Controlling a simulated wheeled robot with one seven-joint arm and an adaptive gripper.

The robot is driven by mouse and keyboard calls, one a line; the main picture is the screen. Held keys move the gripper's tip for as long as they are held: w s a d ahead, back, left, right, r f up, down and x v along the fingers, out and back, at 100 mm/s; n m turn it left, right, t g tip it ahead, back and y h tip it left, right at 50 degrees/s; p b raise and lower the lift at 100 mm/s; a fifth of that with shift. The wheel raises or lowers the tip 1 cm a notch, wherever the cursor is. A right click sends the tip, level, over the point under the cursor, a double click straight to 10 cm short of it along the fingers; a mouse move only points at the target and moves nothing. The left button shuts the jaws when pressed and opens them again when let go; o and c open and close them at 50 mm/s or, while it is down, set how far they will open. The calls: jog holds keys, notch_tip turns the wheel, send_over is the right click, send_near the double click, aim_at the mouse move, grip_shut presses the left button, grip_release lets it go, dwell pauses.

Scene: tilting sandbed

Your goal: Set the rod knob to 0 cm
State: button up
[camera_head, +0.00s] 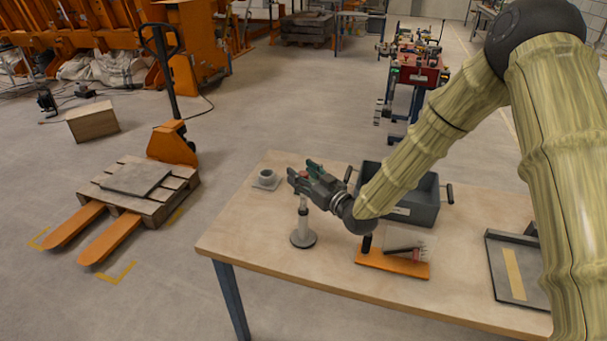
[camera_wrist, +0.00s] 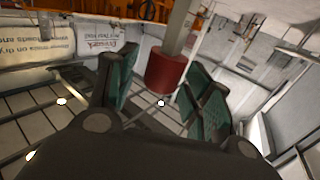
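The rod stand has a round grey base (camera_head: 303,238) on the table and a thin upright rod (camera_head: 303,206) that rises to my gripper. In the wrist view the red cylindrical knob (camera_wrist: 166,72) sits on the pale rod (camera_wrist: 180,25), between and slightly beyond my green-padded fingers. My gripper (camera_head: 303,173) is over the top of the rod in the head view, with a bit of red showing between its fingers. The fingers look spread, with a gap at the left of the knob; the right finger is close to it, and contact cannot be told. No scale marking is readable.
On the wooden table (camera_head: 240,240) are a small grey cup (camera_head: 266,176), a grey bin (camera_head: 424,212) behind my arm, an orange-based fixture (camera_head: 390,264) and a dark tray (camera_head: 497,268) with a yellow strip. The table's left front area is clear. A pallet jack (camera_head: 172,142) stands on the floor.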

aim_at(305, 199)
grip_shut()
notch_tip(305, 199, down, 8)
jog(key=b, duration=0.6)
jog(key=shift+s+d+f+b, duration=0.1)
jog(key=shift+s+f+b, duration=0.15)
jog(key=shift+b, duration=0.2)
jog(key=shift+f, duration=0.2)
jog(key=shift+o, duration=0.8)
grip_release()
jog(key=shift+f, duration=0.1)
jog(key=shift+w, duration=0.25)
jog(key=shift+s+r, duration=0.1)
jog(key=shift+r, duration=0.1)
jog(key=shift+s+d, duration=0.1)
jog(key=shift+s, duration=0.1)
jog(key=v, duration=1.1)
jog(key=shift+d+f, duration=0.15)
jog(key=shift+d, duration=0.1)
